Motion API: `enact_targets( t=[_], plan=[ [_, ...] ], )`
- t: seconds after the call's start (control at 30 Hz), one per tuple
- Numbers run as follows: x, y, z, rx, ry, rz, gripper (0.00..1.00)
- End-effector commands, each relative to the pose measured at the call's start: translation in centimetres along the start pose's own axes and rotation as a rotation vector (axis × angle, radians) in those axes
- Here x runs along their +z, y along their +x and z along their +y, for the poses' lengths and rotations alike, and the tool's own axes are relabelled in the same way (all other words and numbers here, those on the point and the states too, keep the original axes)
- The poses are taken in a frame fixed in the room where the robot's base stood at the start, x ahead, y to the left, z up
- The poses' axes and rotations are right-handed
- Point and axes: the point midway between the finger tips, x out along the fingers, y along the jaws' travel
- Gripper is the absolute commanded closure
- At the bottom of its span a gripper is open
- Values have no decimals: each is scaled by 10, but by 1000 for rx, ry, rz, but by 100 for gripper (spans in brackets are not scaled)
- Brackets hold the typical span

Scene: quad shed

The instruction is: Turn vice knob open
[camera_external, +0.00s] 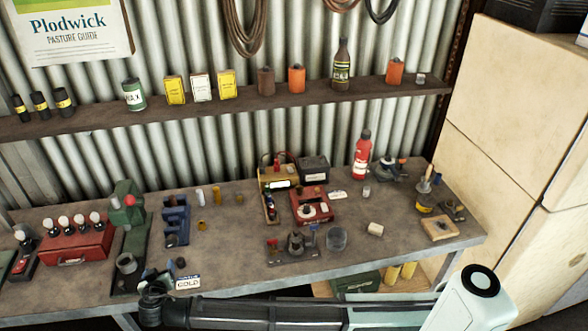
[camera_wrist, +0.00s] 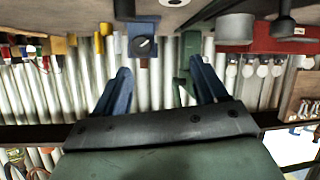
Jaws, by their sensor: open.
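The blue vice (camera_external: 176,221) stands on the bench, just right of the green press-like tool. In the wrist view, which is upside down, the vice (camera_wrist: 143,27) shows near the top with a round dark knob (camera_wrist: 143,45) on its face; a pale line crosses the knob. My gripper (camera_wrist: 158,64) is open and empty, its two blue fingers pointing towards the bench. The knob lies between the fingers in the picture, beyond their tips and apart from them. In the external view my wrist is low at the bench's front edge, and the fingers are hard to make out.
The green tool (camera_external: 129,222) stands left of the vice and shows near the right finger in the wrist view (camera_wrist: 187,68). A red box (camera_external: 78,247) with several bulbs is farther left. A small GOLD box (camera_external: 188,283) sits at the front edge.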

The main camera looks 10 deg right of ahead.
Motion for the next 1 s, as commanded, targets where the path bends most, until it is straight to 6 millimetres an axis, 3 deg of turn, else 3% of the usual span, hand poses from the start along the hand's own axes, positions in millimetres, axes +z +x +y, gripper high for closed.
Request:
enact_targets(
  t=[0.13,0.37,1.0],
  plan=[
    [-13,-3,12,110,71,4,28],
    [-17,4,20,153,99,7,28],
    [-16,106,35,152,97,6,28]
  ],
)
